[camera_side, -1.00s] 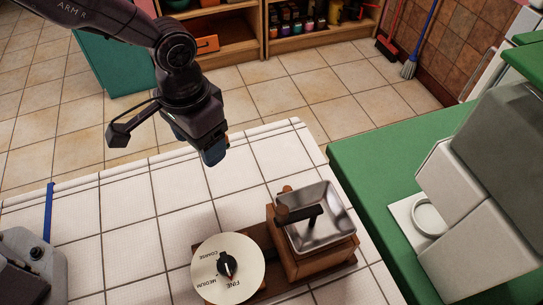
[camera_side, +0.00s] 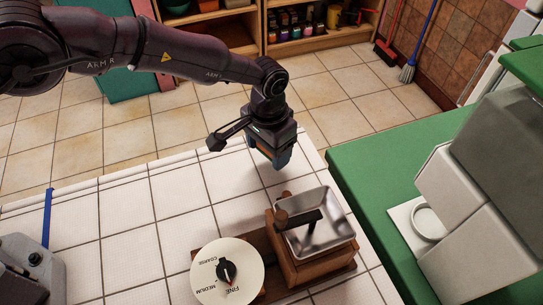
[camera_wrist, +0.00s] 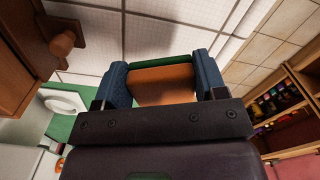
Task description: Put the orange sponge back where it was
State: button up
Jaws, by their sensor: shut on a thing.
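My gripper (camera_side: 270,152) is above the far edge of the white tiled counter in the side view. In the wrist view its two blue fingers (camera_wrist: 162,85) are shut on the orange sponge (camera_wrist: 165,83), which has a green strip along its far edge. The sponge is mostly hidden by the gripper in the side view. It is held up, apart from the counter below.
A wooden grinder with a metal hopper (camera_side: 335,225) and a round dial marked coarse, medium and fine (camera_side: 212,285) stands on the tiled counter (camera_side: 130,215). A green counter (camera_side: 380,165) with a grey machine (camera_side: 490,190) is at right. Wooden shelves (camera_side: 250,50) stand beyond the floor.

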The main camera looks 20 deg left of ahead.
aim_at(271, 166)
jog(key=shift+w+d+f, duration=0.15)
jog(key=shift+w+f, duration=0.1)
jog(key=shift+f, duration=1.75)
jog(key=shift+f, duration=0.1)
jog(key=o, duration=0.8)
jog(key=shift+o, duration=0.2)
notch_tip(271, 166, up, 12)
jog(key=shift+r, duration=0.15)
